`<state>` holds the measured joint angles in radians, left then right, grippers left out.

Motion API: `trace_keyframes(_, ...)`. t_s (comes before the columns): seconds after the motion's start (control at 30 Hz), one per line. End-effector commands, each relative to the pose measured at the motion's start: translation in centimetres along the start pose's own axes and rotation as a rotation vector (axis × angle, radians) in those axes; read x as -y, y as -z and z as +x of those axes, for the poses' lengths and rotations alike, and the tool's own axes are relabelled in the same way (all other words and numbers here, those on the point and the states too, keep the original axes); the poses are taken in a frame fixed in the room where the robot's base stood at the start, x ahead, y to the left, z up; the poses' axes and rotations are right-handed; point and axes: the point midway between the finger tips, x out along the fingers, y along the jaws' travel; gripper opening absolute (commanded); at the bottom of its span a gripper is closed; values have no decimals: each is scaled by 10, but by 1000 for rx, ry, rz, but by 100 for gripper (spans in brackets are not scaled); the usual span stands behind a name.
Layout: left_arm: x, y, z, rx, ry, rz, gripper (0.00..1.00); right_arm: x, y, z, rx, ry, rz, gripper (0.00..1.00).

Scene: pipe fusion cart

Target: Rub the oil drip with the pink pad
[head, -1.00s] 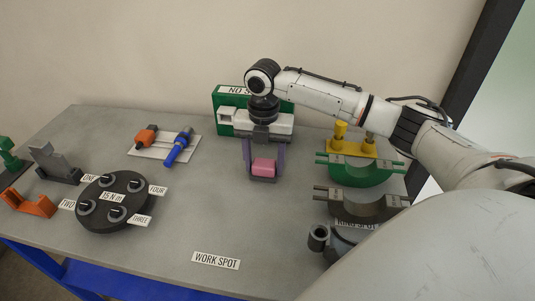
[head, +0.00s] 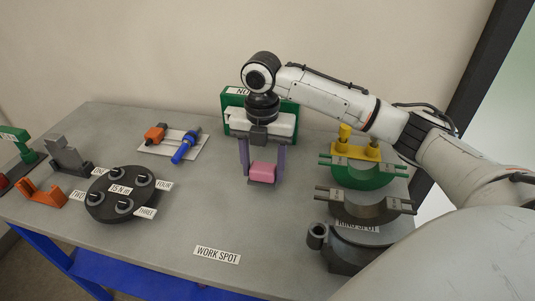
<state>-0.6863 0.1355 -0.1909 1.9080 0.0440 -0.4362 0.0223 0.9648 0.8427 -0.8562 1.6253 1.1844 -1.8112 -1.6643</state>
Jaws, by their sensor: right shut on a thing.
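The pink pad (head: 262,173) is a small pink block in the middle of the head view. My right gripper (head: 262,170) points down over the table with its two purple fingers on either side of the pad, shut on it. I cannot tell whether the pad's underside touches the table. I cannot make out an oil drip on the visible surfaces. My left gripper is not in view.
A green and white station (head: 235,118) stands behind the gripper. Green and grey half-ring clamps (head: 365,175) stand to the right. A black disc (head: 122,205) with several knobs is at left. Bare table lies around the WORK SPOT label (head: 217,255).

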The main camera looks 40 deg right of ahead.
Motion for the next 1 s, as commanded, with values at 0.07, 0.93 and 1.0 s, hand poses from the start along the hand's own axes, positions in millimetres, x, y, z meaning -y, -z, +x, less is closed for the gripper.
trace_keyframes(0.07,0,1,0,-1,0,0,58,0,-1,-9,2,-2,1,33)
trace_keyframes(0.93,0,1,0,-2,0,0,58,2,-1,-42,1,-1,4,33)
trace_keyframes(1.0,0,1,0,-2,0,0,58,2,-1,-42,1,-1,5,33)
